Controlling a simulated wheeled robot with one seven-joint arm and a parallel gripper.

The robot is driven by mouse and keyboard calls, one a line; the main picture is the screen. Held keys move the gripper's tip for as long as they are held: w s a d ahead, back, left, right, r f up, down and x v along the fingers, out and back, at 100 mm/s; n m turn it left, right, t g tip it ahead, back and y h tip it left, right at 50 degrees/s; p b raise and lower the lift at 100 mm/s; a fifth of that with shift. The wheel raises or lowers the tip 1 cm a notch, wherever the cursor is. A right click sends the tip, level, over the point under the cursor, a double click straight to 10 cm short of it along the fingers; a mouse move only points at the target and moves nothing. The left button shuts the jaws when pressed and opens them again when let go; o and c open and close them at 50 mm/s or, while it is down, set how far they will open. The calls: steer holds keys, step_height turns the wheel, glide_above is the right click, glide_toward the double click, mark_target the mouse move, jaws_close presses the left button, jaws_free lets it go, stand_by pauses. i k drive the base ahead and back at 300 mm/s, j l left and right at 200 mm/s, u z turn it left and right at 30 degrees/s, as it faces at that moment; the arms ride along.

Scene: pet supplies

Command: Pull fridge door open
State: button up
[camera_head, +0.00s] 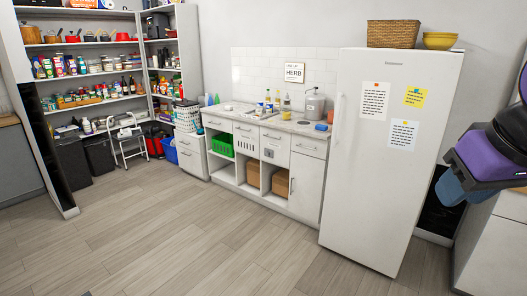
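A tall white fridge (365,190) stands against the wall right of centre. Its door looks shut, flush with the body. A slim light vertical handle (338,112) shows near the upper left edge of the door. Two printed sheets (375,101) and a yellow note (415,97) are fixed to the door.
A white counter (262,124) with drawers, bottles and a sink area adjoins the fridge's left side. Wicker basket (393,34) and yellow bowls (440,41) sit on the fridge. A purple and black object (487,155) juts in at right. The wooden floor (190,240) in front is clear.

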mark_target(393, 107)
steer(key=i, duration=2.15)
steer(key=i+z, duration=0.2)
steer(key=z, duration=0.25)
steer(key=i+z, duration=0.15)
steer(key=z, duration=0.3)
steer(key=i+j+z, duration=0.15)
steer(key=z, duration=0.3)
